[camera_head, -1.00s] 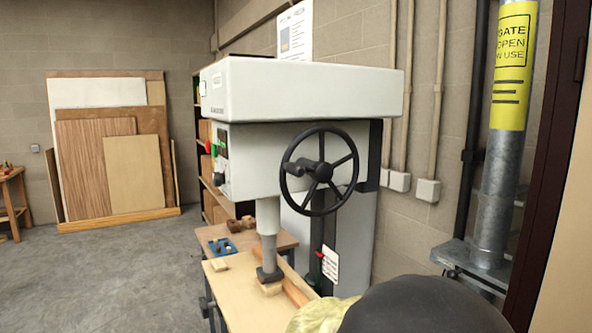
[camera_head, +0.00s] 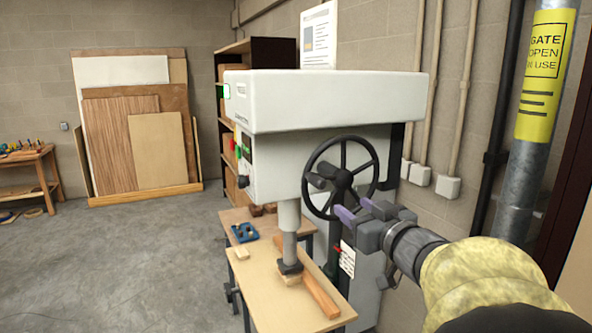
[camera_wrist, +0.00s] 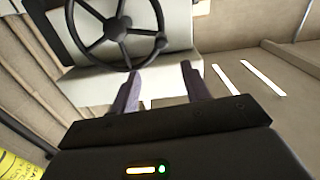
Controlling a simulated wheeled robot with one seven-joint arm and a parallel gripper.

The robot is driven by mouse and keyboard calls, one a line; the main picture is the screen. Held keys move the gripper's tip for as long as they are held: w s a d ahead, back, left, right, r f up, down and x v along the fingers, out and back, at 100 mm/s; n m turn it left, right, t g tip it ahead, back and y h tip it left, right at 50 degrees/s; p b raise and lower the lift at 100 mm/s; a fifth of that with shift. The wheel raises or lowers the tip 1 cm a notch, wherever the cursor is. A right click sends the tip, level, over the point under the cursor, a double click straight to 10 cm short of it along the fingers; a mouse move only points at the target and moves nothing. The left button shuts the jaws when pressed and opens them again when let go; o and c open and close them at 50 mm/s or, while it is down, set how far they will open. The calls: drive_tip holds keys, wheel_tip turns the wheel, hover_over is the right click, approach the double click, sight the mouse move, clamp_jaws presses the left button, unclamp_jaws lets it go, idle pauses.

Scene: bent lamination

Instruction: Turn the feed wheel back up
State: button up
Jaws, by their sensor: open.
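The black spoked feed wheel (camera_head: 342,178) is on the side of the grey-white drill press (camera_head: 330,100). Its hub and a dark grip stick out toward the left. The wheel also shows at the top of the wrist view (camera_wrist: 117,28), with a knob (camera_wrist: 160,43) at its lower right rim. My gripper (camera_head: 356,209) is open and empty, its two purple-grey fingers beside the wheel's lower right. In the wrist view my gripper (camera_wrist: 160,72) has its fingers apart, just below the knob, with nothing between them. I cannot tell whether a finger touches the wheel.
The press spindle (camera_head: 290,222) is low, its foot on a small wooden block (camera_head: 292,279) on the worktable (camera_head: 272,300). A wooden strip (camera_head: 320,292) lies beside it. A galvanised post with a yellow sign (camera_head: 545,70) stands at right. Open floor is at left.

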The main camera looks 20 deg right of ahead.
sight(315, 180)
drive_tip(key=shift+w+r, duration=0.1)
idle(0.3)
drive_tip(key=w+p, duration=0.1)
drive_tip(key=w, duration=0.4)
drive_tip(key=w+p, duration=0.2)
drive_tip(key=w, duration=0.4)
drive_tip(key=w+p, duration=0.1)
drive_tip(key=w, duration=0.5)
drive_tip(key=shift+w+a, duration=0.15)
drive_tip(key=shift+a, duration=0.15)
clamp_jaws()
